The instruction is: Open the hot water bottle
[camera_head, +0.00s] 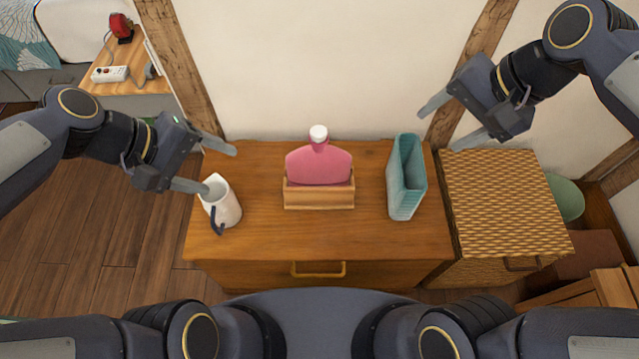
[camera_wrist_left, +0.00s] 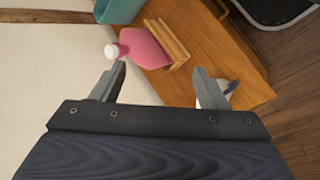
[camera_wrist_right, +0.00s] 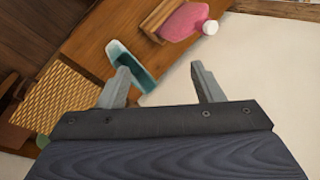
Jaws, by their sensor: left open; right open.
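A pink hot water bottle (camera_head: 318,165) stands upright in a wooden holder (camera_head: 319,198) in the middle of the wooden dresser top. Its white cap (camera_head: 318,132) sits on the neck. The bottle also shows in the left wrist view (camera_wrist_left: 144,48) and the right wrist view (camera_wrist_right: 185,21). My left gripper (camera_head: 205,169) is open and empty, left of the bottle, above or beside the white jug. My right gripper (camera_head: 437,130) is open and empty, right of the bottle near the wall. Neither gripper touches the bottle.
A white jug (camera_head: 228,207) with a dark blue handle stands at the dresser's left edge. A teal container (camera_head: 408,190) stands right of the holder. A wicker chest (camera_head: 505,200) adjoins the dresser (camera_head: 290,238). The dresser's front top is clear.

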